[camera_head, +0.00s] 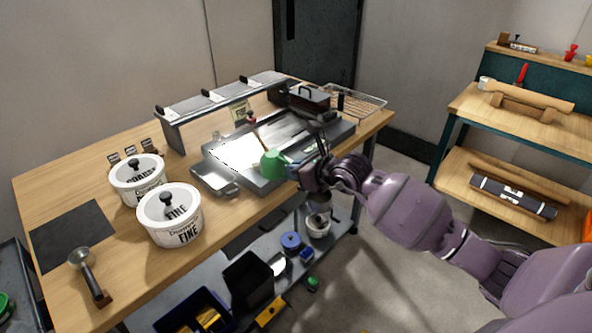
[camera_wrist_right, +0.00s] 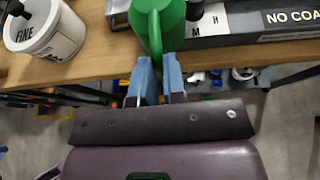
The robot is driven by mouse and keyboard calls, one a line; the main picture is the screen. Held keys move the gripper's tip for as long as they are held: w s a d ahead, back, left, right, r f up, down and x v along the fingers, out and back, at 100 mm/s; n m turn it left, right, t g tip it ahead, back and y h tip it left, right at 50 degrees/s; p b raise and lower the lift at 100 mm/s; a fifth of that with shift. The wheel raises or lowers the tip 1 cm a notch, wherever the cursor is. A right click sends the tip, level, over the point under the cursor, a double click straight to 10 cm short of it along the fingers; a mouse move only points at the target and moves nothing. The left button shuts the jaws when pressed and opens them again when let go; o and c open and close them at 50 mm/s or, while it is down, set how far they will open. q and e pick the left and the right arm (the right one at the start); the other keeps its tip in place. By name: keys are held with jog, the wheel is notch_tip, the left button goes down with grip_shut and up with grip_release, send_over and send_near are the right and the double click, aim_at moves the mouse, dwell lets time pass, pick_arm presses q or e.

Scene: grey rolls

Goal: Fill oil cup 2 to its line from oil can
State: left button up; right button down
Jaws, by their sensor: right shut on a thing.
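The green oil can (camera_head: 272,163) is held by my right gripper (camera_head: 302,172) above the front edge of the grey machine on the workbench. In the right wrist view the oil can (camera_wrist_right: 157,18) fills the top centre, and the blue fingers of the right gripper (camera_wrist_right: 160,75) are shut on its handle. A thin spout seems to rise from the can toward the upper left in the head view. I cannot clearly make out oil cup 2 or its line. My left gripper is not in view.
Two white tubs marked COARSE (camera_head: 138,180) and FINE (camera_head: 170,216) stand on the wooden bench (camera_head: 75,197) at left. A scoop (camera_head: 88,275) lies near the front left. A wire basket (camera_head: 362,101) is at the back right. Bins sit on the lower shelf.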

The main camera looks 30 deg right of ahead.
pick_arm(q)
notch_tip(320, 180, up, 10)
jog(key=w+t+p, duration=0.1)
jog(key=p, duration=0.9)
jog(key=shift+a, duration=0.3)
pick_arm(e)
notch_tip(320, 180, up, 8)
jog(key=g+h, duration=0.3)
jog(key=g, duration=0.5)
jog(key=shift+f, duration=0.25)
jog(key=shift+w+a, duration=0.1)
jog(key=shift+w, duration=0.05)
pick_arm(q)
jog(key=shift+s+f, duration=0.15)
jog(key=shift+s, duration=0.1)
pick_arm(e)
jog(key=shift+g, duration=0.3)
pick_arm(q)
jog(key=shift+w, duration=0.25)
